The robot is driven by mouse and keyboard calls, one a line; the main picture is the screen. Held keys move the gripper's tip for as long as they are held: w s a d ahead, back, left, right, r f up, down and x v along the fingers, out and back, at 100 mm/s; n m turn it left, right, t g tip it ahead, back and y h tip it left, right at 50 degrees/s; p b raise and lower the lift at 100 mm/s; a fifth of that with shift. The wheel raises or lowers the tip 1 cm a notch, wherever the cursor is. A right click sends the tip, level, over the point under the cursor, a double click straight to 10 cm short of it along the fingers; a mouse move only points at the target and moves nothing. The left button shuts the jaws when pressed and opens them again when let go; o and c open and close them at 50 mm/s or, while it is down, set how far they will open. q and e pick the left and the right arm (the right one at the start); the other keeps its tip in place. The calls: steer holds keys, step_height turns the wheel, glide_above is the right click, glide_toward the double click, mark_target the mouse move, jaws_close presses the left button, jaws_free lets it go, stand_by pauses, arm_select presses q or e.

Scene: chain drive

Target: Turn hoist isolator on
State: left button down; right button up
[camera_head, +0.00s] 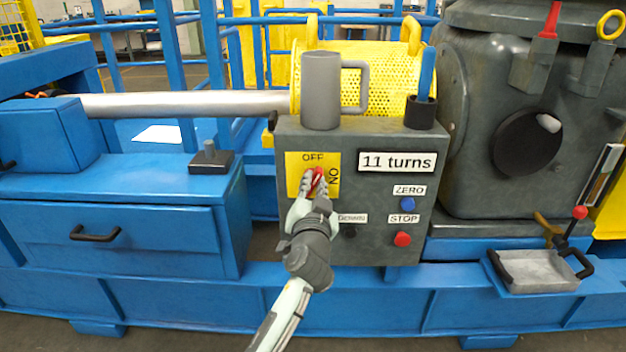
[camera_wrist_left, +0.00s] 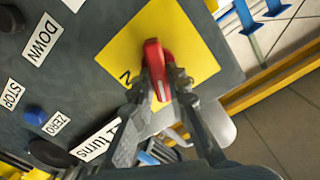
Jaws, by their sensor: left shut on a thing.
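The hoist isolator is a red knob (camera_head: 318,178) on a yellow plate (camera_head: 293,183) at the left of the grey control box (camera_head: 375,235). The plate reads OFF above the knob and ON, turned sideways, to its right. My left gripper (camera_head: 317,187) is shut on the red knob, reaching it from the front and below. In the left wrist view the red knob (camera_wrist_left: 154,58) sits between my fingertips (camera_wrist_left: 162,88) on the yellow plate (camera_wrist_left: 196,45). The fingers hide part of the knob, so its exact pointing is hard to tell. My right gripper is not in view.
A grey mug (camera_head: 320,92) and a black cup (camera_head: 420,112) with a blue stick stand on the box. The box has an "11 turns" display (camera_head: 397,161), a blue ZERO button (camera_head: 407,203) and a red STOP button (camera_head: 402,239). A blue drawer unit (camera_head: 130,235) is left.

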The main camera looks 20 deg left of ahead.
arm_select(q)
steer(key=m+p, duration=0.1)
steer(key=m, duration=0.3)
steer(key=shift+d+m+p, duration=0.1)
steer(key=shift+m+p, duration=0.3)
steer(key=m+p, duration=0.2)
steer(key=m, duration=0.3)
steer(key=shift+f, duration=0.15)
steer(key=shift+m, duration=0.4)
steer(key=shift+d+f+m+p, duration=0.1)
steer(key=shift+f+m+p, duration=0.1)
steer(key=shift+m+p, duration=0.7)
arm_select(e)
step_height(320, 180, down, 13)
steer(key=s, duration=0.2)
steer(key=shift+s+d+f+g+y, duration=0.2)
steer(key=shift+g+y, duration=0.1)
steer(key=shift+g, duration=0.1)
arm_select(q)
steer(key=c, duration=1.5)
jaws_free()
